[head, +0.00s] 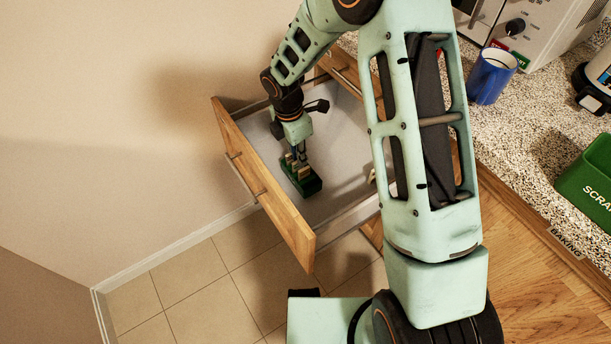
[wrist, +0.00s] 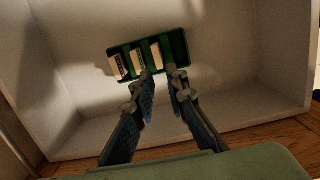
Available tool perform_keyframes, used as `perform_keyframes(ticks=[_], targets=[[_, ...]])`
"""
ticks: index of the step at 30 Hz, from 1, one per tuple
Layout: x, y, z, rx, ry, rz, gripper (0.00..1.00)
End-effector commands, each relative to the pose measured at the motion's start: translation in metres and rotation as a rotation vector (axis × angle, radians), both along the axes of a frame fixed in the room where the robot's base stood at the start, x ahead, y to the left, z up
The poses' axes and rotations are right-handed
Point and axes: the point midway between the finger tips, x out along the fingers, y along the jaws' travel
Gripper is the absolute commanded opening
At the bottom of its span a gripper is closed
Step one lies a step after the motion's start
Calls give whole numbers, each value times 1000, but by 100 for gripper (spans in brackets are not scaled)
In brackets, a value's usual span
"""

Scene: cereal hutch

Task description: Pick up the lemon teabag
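A dark green tray (head: 309,187) with compartments lies on the floor of the open drawer. In the wrist view the tray (wrist: 178,47) holds three upright cream packets: a left one (wrist: 117,67) with dark lettering, a middle one (wrist: 138,60) and a right one (wrist: 157,55). I cannot read which is lemon. The rightmost compartment looks empty. My gripper (wrist: 161,76) is open, its two fingers apart with nothing between them. The tips are at the tray's near edge, closest to the right packet. In the head view my gripper (head: 298,158) points down over the tray.
The drawer's wooden front (head: 262,185) faces the wall, and its grey floor (head: 340,150) is mostly bare. A blue mug (head: 491,77) and a boxy appliance (head: 540,28) stand on the speckled counter (head: 520,130). A green bin (head: 588,178) is at the right.

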Motion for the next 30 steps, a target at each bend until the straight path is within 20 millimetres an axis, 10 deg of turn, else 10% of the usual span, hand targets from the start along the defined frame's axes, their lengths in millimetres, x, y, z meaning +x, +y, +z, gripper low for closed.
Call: perform_keyframes(ticks=[16, 30], targets=[[10, -11, -64, 0, -1, 1, 13], [10, -12, -65, -1, -3, 0, 1]])
